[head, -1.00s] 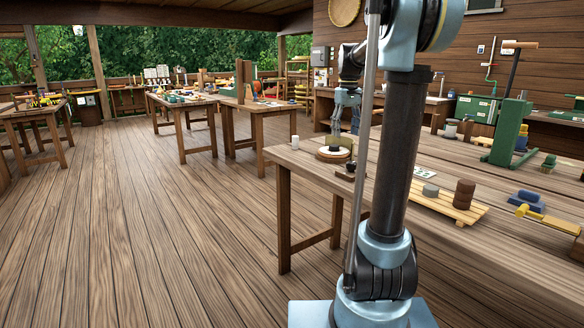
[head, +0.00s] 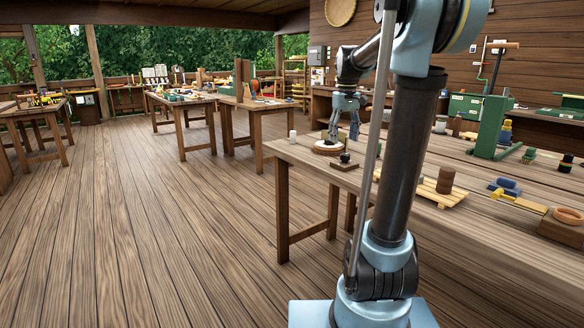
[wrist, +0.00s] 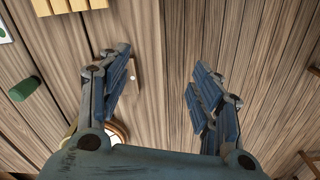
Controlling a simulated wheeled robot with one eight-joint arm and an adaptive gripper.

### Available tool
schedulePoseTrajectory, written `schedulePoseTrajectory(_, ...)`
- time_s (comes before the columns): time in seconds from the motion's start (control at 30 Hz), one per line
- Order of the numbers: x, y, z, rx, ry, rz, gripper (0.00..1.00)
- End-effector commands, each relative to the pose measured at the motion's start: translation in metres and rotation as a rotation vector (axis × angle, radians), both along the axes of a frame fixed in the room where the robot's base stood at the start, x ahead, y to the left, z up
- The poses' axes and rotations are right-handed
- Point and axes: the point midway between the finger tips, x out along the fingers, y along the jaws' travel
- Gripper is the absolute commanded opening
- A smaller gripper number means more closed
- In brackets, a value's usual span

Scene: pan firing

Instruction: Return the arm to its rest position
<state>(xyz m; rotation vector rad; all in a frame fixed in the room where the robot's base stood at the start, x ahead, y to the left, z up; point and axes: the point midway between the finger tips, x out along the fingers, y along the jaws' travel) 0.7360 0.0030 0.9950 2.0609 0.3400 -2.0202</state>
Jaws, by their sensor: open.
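My arm's thick dark link leans to the right.
A slatted wooden board (head: 430,192) with a brown cylinder (head: 446,180) lies on the bench, near a green press (head: 490,128). A white cylinder (head: 292,136) stands at the bench's left corner. The floor (head: 140,230) on the left is clear.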

Motion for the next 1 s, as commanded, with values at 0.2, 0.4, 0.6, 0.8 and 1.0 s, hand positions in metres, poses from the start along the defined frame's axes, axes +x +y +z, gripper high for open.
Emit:
schedulePoseTrajectory(0.2,-0.040,0.000,-0.012,0.001,-0.018,-0.032,0.59)
schedulePoseTrajectory(0.4,-0.094,0.000,-0.037,0.002,-0.045,-0.081,0.59)
schedulePoseTrajectory(0.6,-0.148,0.000,-0.069,0.006,-0.075,-0.131,0.59)
schedulePoseTrajectory(0.8,-0.199,0.000,-0.109,0.011,-0.104,-0.182,0.59)
schedulePoseTrajectory(1.0,-0.246,-0.001,-0.155,0.017,-0.132,-0.234,0.59)
